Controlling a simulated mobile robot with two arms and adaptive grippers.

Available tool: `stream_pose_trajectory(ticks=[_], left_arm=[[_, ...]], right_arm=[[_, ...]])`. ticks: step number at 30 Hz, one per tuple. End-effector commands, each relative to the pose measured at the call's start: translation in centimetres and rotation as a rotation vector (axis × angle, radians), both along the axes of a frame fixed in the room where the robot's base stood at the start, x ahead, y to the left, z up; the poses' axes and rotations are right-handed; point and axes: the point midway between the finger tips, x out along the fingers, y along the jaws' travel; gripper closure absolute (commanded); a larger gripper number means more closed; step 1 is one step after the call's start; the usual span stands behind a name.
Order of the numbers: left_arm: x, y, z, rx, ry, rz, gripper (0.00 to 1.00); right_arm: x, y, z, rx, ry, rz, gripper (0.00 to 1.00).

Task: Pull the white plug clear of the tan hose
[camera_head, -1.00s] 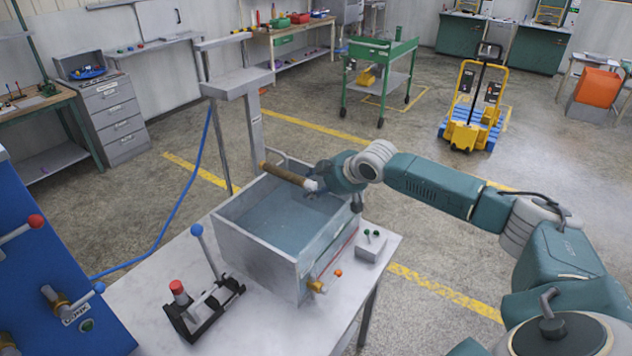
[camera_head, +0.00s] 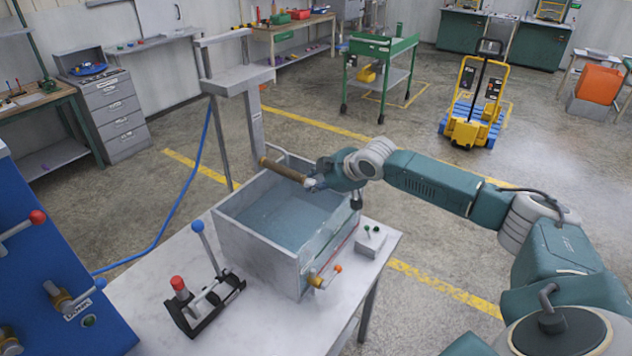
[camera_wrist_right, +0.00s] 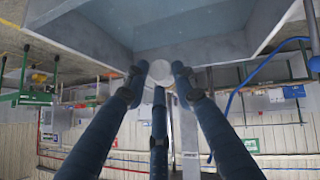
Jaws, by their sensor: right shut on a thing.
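The tan hose (camera_head: 283,170) sticks out from the grey stand over the water tank, sloping slightly down to the right. The white plug (camera_head: 309,183) is at its free end, mostly covered by the fingers of my right gripper (camera_head: 317,181). In the right wrist view the plug (camera_wrist_right: 160,72) shows as a pale round face between the tips of my blue fingers (camera_wrist_right: 160,78), which are shut on it. The hose is not clearly seen there. I cannot tell how far the plug sits in the hose. My left gripper is out of view.
The open tank (camera_head: 258,262) of water stands on a white table (camera_head: 150,310) below the hose. A black lever fixture (camera_head: 205,305), a small switch box (camera_head: 371,242) and a blue panel (camera_head: 50,260) are near it. A blue hose (camera_head: 175,215) hangs left of the stand.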

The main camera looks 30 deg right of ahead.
Motion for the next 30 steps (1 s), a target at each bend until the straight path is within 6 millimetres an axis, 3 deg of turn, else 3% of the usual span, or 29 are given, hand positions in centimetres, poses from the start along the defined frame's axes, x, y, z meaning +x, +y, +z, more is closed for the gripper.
stream_pose_trajectory(ticks=[30], left_arm=[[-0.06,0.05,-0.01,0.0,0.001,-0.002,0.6]], right_arm=[[-1.11,-0.44,-0.01,0.0,0.0,0.0,0.99]])
